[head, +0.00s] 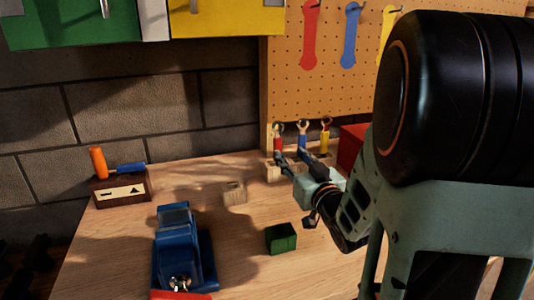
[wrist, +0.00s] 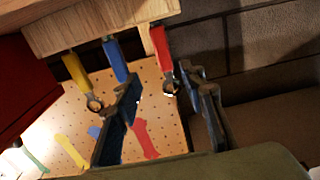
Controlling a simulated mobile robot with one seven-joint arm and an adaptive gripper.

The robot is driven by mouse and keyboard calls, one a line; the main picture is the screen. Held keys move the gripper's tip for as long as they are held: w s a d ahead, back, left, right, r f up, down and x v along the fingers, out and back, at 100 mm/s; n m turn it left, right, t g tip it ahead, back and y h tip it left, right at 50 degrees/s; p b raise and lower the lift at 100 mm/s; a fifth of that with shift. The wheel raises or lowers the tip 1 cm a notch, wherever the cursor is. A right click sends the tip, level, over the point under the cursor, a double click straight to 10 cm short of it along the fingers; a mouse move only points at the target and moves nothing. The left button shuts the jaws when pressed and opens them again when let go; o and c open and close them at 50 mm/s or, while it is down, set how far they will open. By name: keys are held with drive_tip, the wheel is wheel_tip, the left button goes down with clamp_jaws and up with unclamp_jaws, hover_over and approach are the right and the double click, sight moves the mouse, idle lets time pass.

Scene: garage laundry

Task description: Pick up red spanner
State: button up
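The red spanner (head: 278,143) stands upright in a wooden holder (head: 272,173) at the back of the bench, left of a blue spanner (head: 302,140) and a yellow spanner (head: 324,142). In the wrist view, which is turned over, the red spanner (wrist: 161,45) shows with its grey open end at the bottom. My gripper (head: 290,158) is open in front of the holder. In the wrist view my gripper (wrist: 163,76) has its fingers apart, with the red spanner's head between them; I see no clear contact. One finger overlaps the blue spanner (wrist: 115,62) in that view.
A red box (head: 353,146) stands right of the holder. A blue vise (head: 178,250), a green block (head: 281,238), a wooden block (head: 235,193) and a dark box (head: 122,188) sit on the bench. A pegboard (head: 335,90) rises behind the holder.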

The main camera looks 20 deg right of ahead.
sight(279, 145)
drive_tip(key=w, duration=0.3)
drive_tip(key=shift+w, duration=0.2)
drive_tip(key=shift+w+a, duration=0.2)
drive_tip(key=shift+w, duration=1.2)
drive_tip(key=shift+w+a, duration=0.15)
drive_tip(key=shift+w, duration=1.2)
drive_tip(key=shift+c, duration=0.4)
clamp_jaws()
